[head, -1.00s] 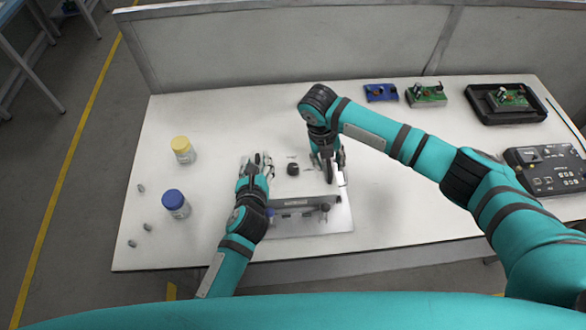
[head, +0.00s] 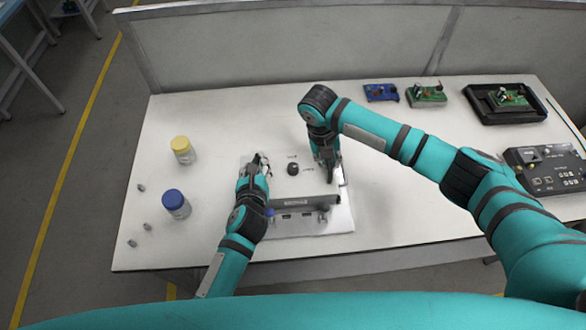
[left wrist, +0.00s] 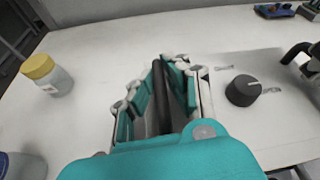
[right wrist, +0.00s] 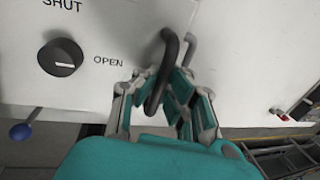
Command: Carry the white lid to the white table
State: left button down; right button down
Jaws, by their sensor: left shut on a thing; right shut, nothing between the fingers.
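The white lid (head: 285,185) is a flat panel with a black knob (head: 293,169) and printed labels. It lies above or on a grey device (head: 303,203) on the white table (head: 395,225). My left gripper (head: 262,160) is at the lid's left side, shut on a dark bar-like handle (left wrist: 160,90). My right gripper (head: 328,172) is at the lid's right side. The gap under the lid is hidden.
A yellow-capped jar (head: 182,150) and a blue-capped jar (head: 175,204) stand at left, near several small grey pieces. Circuit boards (head: 427,94), a black tray (head: 505,103) and a black control box (head: 546,170) are at right. A grey partition (head: 290,45) borders the back.

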pick_arm(q)
jog(key=shift+r, duration=0.1)
pick_arm(e)
jog(key=shift+r, duration=0.1)
